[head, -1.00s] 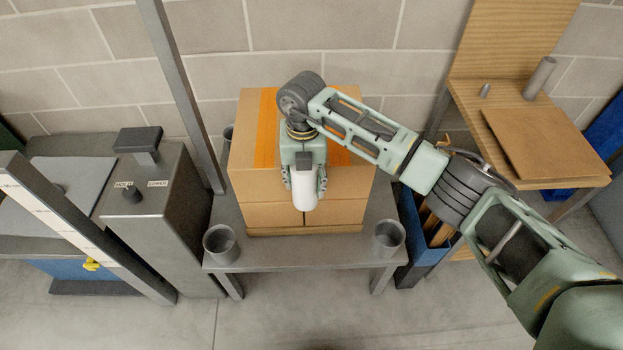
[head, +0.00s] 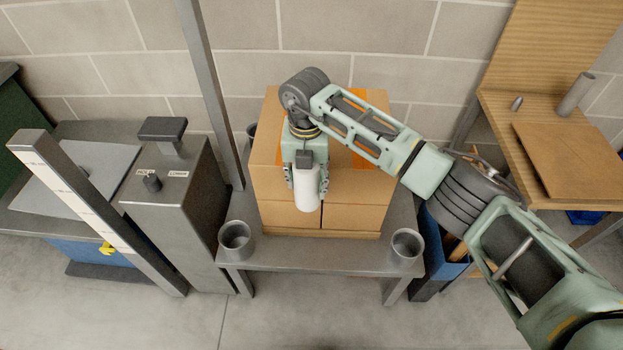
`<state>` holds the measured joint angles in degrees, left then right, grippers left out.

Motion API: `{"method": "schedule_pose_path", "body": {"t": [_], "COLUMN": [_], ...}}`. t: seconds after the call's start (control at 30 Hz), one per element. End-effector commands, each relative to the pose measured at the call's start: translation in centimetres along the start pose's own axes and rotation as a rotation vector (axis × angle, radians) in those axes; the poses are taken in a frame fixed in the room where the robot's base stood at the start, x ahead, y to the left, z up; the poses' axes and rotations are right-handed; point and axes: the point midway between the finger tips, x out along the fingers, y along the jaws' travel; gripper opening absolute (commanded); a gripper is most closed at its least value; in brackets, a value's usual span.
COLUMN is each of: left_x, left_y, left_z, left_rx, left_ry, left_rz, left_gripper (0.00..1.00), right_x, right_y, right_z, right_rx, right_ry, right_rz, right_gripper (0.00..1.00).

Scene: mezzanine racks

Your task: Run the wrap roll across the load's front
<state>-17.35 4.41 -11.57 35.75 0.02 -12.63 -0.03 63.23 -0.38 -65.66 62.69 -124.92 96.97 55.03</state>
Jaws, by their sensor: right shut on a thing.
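The load is a stack of brown cartons (head: 356,218) with orange tape on top, standing on a grey metal table (head: 300,255). The white wrap roll (head: 307,190) hangs upright in front of the load's front face, near its middle. My right gripper (head: 307,180) points down and is shut on the roll. The gripper and roll hide part of the front face. I cannot see any film on the cartons. My left gripper is not in view.
Metal cups stand at the table's front left (head: 236,238) and front right (head: 407,245) corners. A grey post (head: 207,90) rises at the table's left, beside a grey control box (head: 172,210). A wooden bench (head: 570,150) stands right, a blue bin (head: 440,245) below.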

Motion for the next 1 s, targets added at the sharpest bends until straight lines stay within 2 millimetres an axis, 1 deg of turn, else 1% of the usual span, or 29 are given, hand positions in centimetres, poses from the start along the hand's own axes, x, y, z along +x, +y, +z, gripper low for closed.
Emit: {"method": "schedule_pose_path", "body": {"t": [0.03, 0.1, 0.3, 0.47, 0.8, 1.0], "left_x": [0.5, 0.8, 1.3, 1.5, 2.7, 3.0], "left_y": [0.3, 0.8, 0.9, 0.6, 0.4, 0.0], "left_z": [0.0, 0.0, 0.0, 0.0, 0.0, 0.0], "left_rx": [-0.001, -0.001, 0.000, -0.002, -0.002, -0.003], "left_ry": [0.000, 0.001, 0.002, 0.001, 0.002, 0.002], "left_rz": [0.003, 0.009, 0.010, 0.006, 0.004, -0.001], "left_gripper": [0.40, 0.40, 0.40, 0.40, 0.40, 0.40], "right_x": [0.1, 0.2, 0.1, 0.0, 0.1, 0.0], "right_y": [0.6, 1.0, 2.0, 2.4, 4.6, 5.2], "right_z": [0.1, 0.2, 0.3, 0.3, 0.1, 0.1], "right_rx": [-0.003, -0.002, -0.001, -0.002, -0.002, -0.001], "right_ry": [-0.005, -0.004, -0.006, -0.007, -0.007, -0.006], "right_rz": [0.003, 0.002, 0.001, 0.003, 0.003, 0.002], "right_gripper": [0.22, 0.22, 0.22, 0.22, 0.22, 0.22]}}
